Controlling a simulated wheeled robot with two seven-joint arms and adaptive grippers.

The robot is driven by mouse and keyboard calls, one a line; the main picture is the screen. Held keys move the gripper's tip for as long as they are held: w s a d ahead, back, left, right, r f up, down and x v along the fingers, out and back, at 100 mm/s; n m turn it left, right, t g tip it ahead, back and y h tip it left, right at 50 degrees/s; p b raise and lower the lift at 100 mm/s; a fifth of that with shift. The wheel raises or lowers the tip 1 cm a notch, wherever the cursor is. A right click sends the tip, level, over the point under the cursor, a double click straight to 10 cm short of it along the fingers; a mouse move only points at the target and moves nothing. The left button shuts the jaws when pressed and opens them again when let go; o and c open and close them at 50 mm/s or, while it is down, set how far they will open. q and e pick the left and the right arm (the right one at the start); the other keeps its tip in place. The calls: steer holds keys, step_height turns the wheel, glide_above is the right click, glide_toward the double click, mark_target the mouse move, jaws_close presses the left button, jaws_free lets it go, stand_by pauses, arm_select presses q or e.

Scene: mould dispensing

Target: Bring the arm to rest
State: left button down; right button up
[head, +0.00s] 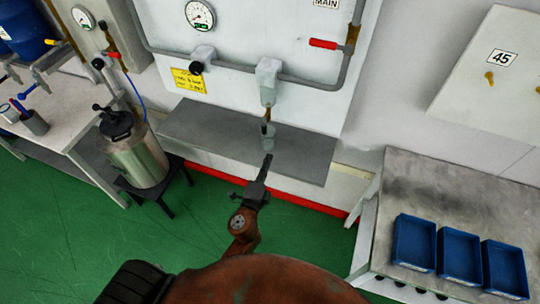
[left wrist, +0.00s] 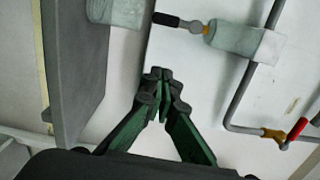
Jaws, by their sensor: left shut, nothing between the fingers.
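My left gripper (head: 267,160) reaches up in the head view in front of the grey shelf (head: 195,136). Its fingers are shut with nothing between them, and the closed fingertips (left wrist: 160,82) also show in the left wrist view. In the left wrist view a pale cup (left wrist: 116,12) is cut off by the top edge, apart from the fingers. My right gripper is not in view.
A wall panel carries a pipe, a gauge (head: 200,15) and a red-handled valve (head: 323,44). A steel pressure pot (head: 137,158) stands at left. Blue trays (head: 460,257) sit on a bench (head: 400,178) at right. Green floor (head: 300,228) is open between them.

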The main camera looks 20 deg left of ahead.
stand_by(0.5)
arm_select(q)
steer(key=s+a+f+n+g, duration=0.2)
steer(key=s+f+g, duration=0.15)
steer(key=f, duration=1.05)
steer(key=s+a+f+n+g+h, duration=0.15)
steer(key=s+f, duration=0.25)
steer(key=f, duration=1)
steer(key=s+a+f+n+g+y, duration=0.1)
steer(key=s+f+n+g, duration=0.25)
steer(key=f, duration=1.05)
steer(key=s+a+f+n+g, duration=0.3)
steer(key=s+f+n+g, duration=0.15)
steer(key=s+f, duration=1.25)
steer(key=s+a+f+n+g, duration=0.1)
steer(key=s+f+n+g, duration=0.1)
steer(key=s, duration=1.1)
steer(key=s+a+f+n+g, duration=0.2)
steer(key=s+f, duration=0.2)
steer(key=s, duration=0.9)
steer(key=shift+f+n+h, duration=0.35)
steer(key=shift+f+h, duration=0.05)
steer(key=shift+h, duration=0.05)
steer(key=shift+w, duration=0.1)
